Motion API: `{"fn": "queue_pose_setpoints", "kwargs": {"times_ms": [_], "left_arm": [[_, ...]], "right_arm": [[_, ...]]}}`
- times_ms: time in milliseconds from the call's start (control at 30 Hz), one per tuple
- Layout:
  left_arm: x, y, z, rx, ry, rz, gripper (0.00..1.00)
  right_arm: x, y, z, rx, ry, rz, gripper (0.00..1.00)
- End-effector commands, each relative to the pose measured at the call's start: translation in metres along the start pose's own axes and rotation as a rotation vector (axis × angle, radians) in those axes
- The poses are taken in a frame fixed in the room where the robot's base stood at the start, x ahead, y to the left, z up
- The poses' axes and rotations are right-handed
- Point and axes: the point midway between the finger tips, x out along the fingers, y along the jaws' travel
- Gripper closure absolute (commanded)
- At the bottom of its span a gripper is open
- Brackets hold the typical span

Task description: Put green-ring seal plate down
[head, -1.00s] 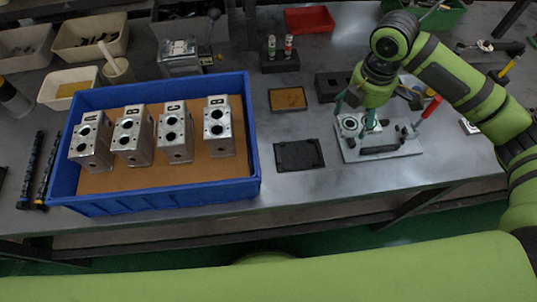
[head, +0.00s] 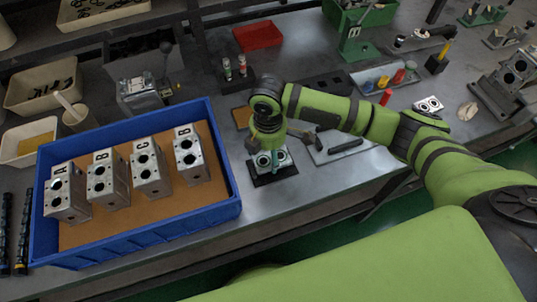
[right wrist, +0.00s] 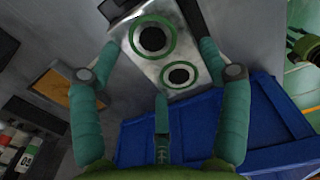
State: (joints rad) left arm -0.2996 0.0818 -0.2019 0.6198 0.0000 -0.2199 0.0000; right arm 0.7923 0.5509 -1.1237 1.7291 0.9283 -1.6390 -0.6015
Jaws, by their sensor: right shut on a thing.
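The green-ring seal plate (head: 268,162) is a pale metal plate with two round holes, each ringed in green. My right gripper (head: 266,158) is shut on it, and it points down over a black mat (head: 284,173). I cannot tell whether the plate touches the mat. A green, finger-like part of mine shows at the right edge of the wrist view, possibly the left gripper (right wrist: 304,42); its jaws are unclear.
A blue bin (head: 150,226) with several lettered valve blocks stands just left of the mat. Behind the gripper lies a small brown mat (head: 242,117). A light fixture plate (head: 345,150) with a black handle is to the right. The table front is clear.

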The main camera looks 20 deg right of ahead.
Motion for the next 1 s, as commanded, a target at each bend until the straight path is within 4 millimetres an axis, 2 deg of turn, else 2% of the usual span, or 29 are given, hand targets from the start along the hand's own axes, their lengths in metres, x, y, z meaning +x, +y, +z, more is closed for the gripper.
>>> {"fn": "queue_pose_setpoints", "kwargs": {"times_ms": [100, 200, 567, 600, 633, 667, 1000], "left_arm": [[-0.005, -0.001, -0.001, -0.001, 0.0, -0.001, 0.6], [-0.006, -0.001, -0.001, -0.002, 0.0, -0.001, 0.6], [-0.005, -0.001, -0.001, -0.003, 0.0, -0.001, 0.6], [-0.005, -0.001, -0.001, -0.003, 0.0, -0.001, 0.6], [-0.005, -0.001, -0.001, -0.003, 0.0, -0.001, 0.6], [-0.005, -0.001, -0.001, -0.003, 0.0, -0.001, 0.6], [-0.005, 0.0, -0.001, -0.003, 0.0, -0.001, 0.6]], "right_arm": [[0.018, -0.001, 0.001, 0.001, -0.001, -0.003, 0.64], [0.026, -0.001, 0.001, 0.0, -0.001, -0.001, 0.64], [0.031, -0.001, 0.001, -0.001, -0.001, 0.0, 0.64], [0.032, -0.001, 0.001, -0.001, -0.002, -0.001, 0.19], [0.032, -0.001, 0.001, -0.001, -0.002, 0.0, 0.07], [0.031, -0.001, 0.001, -0.001, -0.002, 0.0, 0.0], [0.031, -0.001, 0.001, -0.001, -0.001, 0.0, 0.0]]}}
